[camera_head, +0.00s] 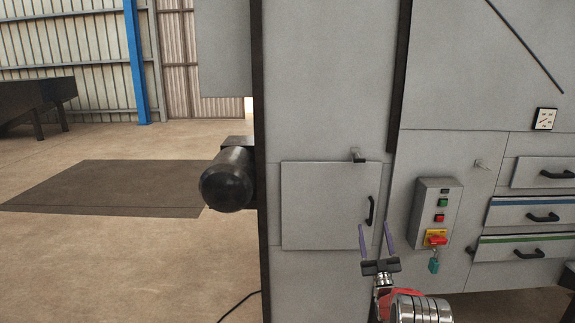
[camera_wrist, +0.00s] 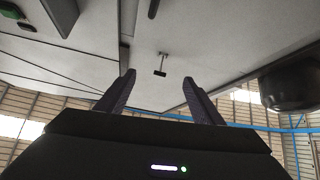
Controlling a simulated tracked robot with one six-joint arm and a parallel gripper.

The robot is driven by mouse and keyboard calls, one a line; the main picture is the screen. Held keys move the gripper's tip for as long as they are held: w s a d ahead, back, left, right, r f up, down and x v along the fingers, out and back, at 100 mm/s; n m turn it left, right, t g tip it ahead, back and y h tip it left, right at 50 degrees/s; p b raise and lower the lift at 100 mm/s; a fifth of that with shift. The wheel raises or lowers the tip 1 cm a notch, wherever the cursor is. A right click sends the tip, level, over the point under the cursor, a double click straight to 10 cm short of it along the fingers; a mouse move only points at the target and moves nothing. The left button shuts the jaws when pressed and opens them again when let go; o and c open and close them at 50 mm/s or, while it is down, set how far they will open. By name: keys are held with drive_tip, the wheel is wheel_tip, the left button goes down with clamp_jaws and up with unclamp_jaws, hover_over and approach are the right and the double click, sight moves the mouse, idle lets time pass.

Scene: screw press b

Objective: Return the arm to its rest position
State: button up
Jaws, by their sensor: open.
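My gripper (camera_head: 376,242) is at the lower middle right of the head view, with its two purple fingers apart and nothing between them. In the wrist view the two dark fingers of my gripper (camera_wrist: 160,98) also show spread and empty, pointing up towards the cabinet's grey face (camera_wrist: 215,50). Whether the fingers touch the cabinet cannot be told; no contact is visible.
Drawers with black handles (camera_head: 543,216) are further right. A dark cylinder (camera_head: 228,180) sticks out left. The floor (camera_head: 110,260) at left is open, with a dark mat.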

drive_tip(key=w+d+f+m+g+h, duration=0.2)
drive_tip(key=w+f+m+g+h, duration=0.15)
drive_tip(key=f+g, duration=0.65)
drive_tip(key=s+a+f+g, duration=0.1)
drive_tip(key=s+f+g, duration=0.3)
drive_tip(key=s, duration=0.4)
drive_tip(key=s+a+r+g, duration=0.35)
drive_tip(key=s+r, duration=0.25)
drive_tip(key=s, duration=1)
drive_tip(key=s+a+r+m+g, duration=0.1)
drive_tip(key=s+a+r+g, duration=0.35)
drive_tip(key=s, duration=1.05)
drive_tip(key=s+a+r+g, duration=0.2)
drive_tip(key=s+a+r, duration=0.4)
drive_tip(key=s, duration=1)
drive_tip(key=s+a+r+t, duration=0.2)
drive_tip(key=s+r+t, duration=0.1)
drive_tip(key=s+r, duration=0.3)
wheel_tip(320, 180, up, 3)
drive_tip(key=shift+f+n+y, duration=0.1)
drive_tip(key=shift+n+y, duration=0.25)
drive_tip(key=shift+d, duration=0.1)
drive_tip(key=shift+c, duration=0.5)
